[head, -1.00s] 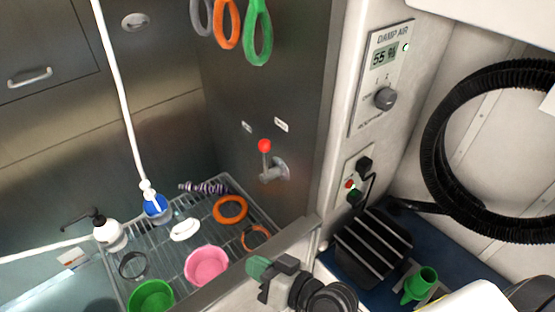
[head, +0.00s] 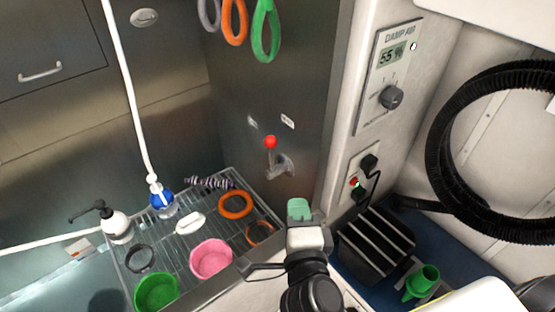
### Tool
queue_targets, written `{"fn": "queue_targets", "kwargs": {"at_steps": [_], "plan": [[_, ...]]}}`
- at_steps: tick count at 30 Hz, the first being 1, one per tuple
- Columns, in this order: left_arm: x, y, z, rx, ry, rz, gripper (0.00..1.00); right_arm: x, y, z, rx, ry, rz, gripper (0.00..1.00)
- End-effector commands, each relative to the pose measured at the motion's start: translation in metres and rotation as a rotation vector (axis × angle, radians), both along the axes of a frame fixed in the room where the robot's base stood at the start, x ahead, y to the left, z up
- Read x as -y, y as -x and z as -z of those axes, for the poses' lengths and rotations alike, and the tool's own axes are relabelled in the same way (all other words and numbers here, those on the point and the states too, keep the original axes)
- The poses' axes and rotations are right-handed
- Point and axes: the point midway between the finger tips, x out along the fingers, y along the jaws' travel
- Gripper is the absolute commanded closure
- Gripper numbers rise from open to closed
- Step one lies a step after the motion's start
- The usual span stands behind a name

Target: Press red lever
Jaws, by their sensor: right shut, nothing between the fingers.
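The red lever (head: 270,144) is a red ball on a short metal stem, on a grey mount fixed to the dark metal wall in the middle of the head view. The stem stands roughly upright. My right gripper (head: 298,207) is below and slightly right of the lever, apart from it, with its green-tipped fingers shut and empty. It points up toward the wall. My left gripper does not show.
A wire rack (head: 180,251) at lower left holds a pink bowl (head: 211,259), a green bowl (head: 157,292), an orange ring (head: 236,204) and a pump bottle (head: 116,224). Coloured loops (head: 266,32) hang above the lever. A black ribbed box (head: 376,243) stands right of my gripper.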

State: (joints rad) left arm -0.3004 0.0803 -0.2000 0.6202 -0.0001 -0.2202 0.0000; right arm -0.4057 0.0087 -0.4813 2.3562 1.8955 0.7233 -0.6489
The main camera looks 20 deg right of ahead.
Motion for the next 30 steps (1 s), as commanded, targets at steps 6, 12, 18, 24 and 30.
{"fn": "queue_targets", "kwargs": {"at_steps": [6,12,18,24,30], "plan": [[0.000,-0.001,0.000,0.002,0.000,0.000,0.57,0.000,0.000,0.000,-0.001,-0.001,0.001,1.00],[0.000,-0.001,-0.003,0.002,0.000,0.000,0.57,0.001,-0.006,-0.001,0.001,0.000,0.001,1.00],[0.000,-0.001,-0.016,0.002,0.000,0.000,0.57,0.009,-0.038,-0.004,0.002,0.003,0.002,1.00],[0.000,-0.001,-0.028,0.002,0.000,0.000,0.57,0.020,-0.080,-0.004,0.003,0.001,0.001,1.00],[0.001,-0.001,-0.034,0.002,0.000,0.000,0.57,0.015,-0.113,-0.002,0.001,-0.004,0.001,1.00]]}}
